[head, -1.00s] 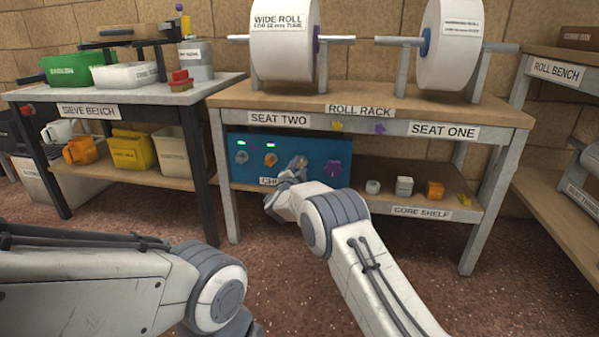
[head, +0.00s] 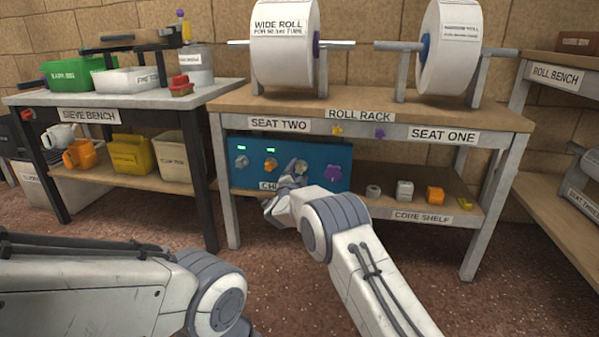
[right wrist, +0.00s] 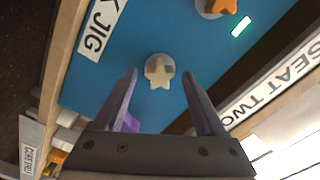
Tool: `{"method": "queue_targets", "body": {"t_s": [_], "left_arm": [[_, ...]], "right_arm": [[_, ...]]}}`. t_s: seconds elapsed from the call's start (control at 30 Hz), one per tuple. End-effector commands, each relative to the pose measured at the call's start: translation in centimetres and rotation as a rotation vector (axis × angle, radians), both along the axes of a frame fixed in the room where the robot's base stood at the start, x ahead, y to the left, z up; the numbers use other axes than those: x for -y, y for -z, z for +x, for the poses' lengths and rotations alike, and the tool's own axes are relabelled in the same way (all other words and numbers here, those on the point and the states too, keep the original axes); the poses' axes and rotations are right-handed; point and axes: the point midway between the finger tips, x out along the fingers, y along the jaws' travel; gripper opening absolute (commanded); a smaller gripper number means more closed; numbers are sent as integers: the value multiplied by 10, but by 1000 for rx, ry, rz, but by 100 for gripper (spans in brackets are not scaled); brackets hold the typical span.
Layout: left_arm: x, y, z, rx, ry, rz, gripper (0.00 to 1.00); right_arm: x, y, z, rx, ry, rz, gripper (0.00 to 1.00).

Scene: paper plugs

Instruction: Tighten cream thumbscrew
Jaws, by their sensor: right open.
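The cream thumbscrew (right wrist: 159,71) is a small lobed knob on a blue panel (right wrist: 110,80) in the right wrist view. My right gripper (right wrist: 160,85) is open, with one finger on each side of the picture just below the knob. The knob appears between and slightly beyond the fingertips, and I cannot tell any contact. In the head view my right gripper (head: 292,175) is at the front of the blue panel (head: 246,178) and largely hides the knob. A purple knob (head: 333,173) is right of it, and an orange knob (head: 270,165) is left. My left gripper is out of view.
The panel stands under the roll rack (head: 350,112), above the core shelf (head: 385,205), where several small blocks and rings sit. The rack's front legs flank this space. My left arm crosses the lower left, over open floor.

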Motion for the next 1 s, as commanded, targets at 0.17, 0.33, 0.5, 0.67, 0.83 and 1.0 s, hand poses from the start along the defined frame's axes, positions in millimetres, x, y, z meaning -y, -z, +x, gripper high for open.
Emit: {"method": "queue_targets", "body": {"t_s": [0.17,0.33,0.5,0.67,0.83,1.0], "left_arm": [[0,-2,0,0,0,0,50],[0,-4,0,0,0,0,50],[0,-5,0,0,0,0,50],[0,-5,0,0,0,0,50],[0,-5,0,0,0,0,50],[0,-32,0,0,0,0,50]], "right_arm": [[-4,-1,-13,-1,-1,-2,72],[-8,-1,-24,-2,-2,-2,72],[-10,0,-33,-1,-1,-2,72],[-10,0,-35,1,-1,-1,72],[-10,0,-34,0,-1,-2,72],[-10,-8,-35,-39,-2,-124,72]]}}
